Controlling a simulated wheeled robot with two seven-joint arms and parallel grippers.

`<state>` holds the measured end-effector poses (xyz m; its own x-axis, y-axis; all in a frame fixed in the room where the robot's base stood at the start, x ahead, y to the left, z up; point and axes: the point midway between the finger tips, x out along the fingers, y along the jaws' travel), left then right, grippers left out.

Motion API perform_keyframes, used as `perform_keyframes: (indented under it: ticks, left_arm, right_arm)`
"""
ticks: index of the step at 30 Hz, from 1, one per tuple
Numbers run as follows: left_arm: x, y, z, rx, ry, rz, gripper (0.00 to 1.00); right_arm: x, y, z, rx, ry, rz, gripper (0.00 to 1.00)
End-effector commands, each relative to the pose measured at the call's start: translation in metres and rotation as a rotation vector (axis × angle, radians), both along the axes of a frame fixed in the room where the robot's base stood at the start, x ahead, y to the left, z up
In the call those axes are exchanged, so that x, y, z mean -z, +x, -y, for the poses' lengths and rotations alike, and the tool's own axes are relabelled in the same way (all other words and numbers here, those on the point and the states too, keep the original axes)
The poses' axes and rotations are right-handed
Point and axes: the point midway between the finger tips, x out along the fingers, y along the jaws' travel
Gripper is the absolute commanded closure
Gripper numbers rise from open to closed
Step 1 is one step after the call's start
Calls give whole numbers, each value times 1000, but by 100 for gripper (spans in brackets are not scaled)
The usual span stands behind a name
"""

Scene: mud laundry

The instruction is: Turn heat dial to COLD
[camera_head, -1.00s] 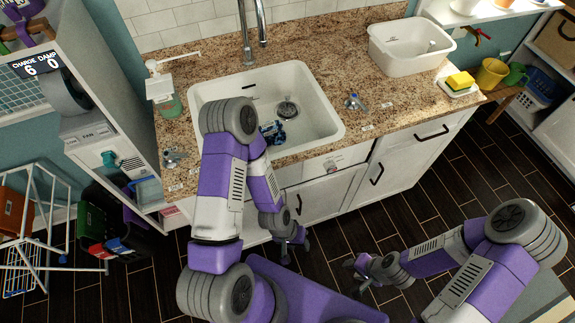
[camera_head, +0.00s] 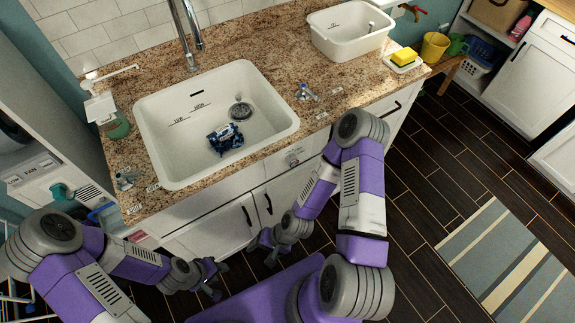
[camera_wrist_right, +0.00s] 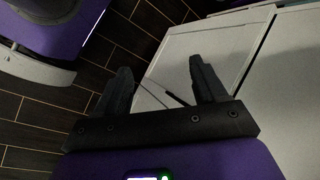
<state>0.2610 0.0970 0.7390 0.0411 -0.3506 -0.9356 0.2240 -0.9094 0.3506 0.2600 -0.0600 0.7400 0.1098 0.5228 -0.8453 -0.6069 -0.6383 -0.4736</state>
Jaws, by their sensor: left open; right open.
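A small pale knob (camera_head: 294,159) sits on the white front panel below the sink's right front corner. It may be the heat dial; its markings are too small to read. My right gripper (camera_head: 262,254) is open and empty, low in front of the cabinet doors and apart from the knob. In the right wrist view its two dark fingers (camera_wrist_right: 158,78) are spread, with white cabinet fronts and dark floor beyond. My left gripper (camera_head: 218,280) is open and empty, low at the lower left, apart from the cabinet.
The white sink (camera_head: 215,168) holds a crumpled blue item (camera_head: 226,138). Tap handles stand on the counter at left (camera_head: 126,180) and right (camera_head: 305,92). Dark floor (camera_head: 425,215) is open right of my right arm.

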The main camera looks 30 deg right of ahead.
Motion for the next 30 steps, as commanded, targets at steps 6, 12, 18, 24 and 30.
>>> perform_keyframes:
  ticks: [6, 12, 18, 24, 30]
  left_arm:
    - [28, 0, 0, 0, 0, 0, 57]
    - [49, 0, 0, -1, 0, 0, 57]
    - [67, 0, 0, -1, 0, 0, 57]
    - [78, 0, 0, -1, 0, 0, 57]
    - [81, 0, 0, -1, 0, 0, 57]
  right_arm:
    - [1, 43, -16, 528, 285, -122, 29]
    - [-18, 105, 25, 1029, 567, -187, 29]
    - [-40, 151, 121, 1503, 863, -190, 29]
    - [-56, 158, 208, 1800, 1078, -151, 29]
    - [-60, 159, 239, 1892, 1155, -128, 29]
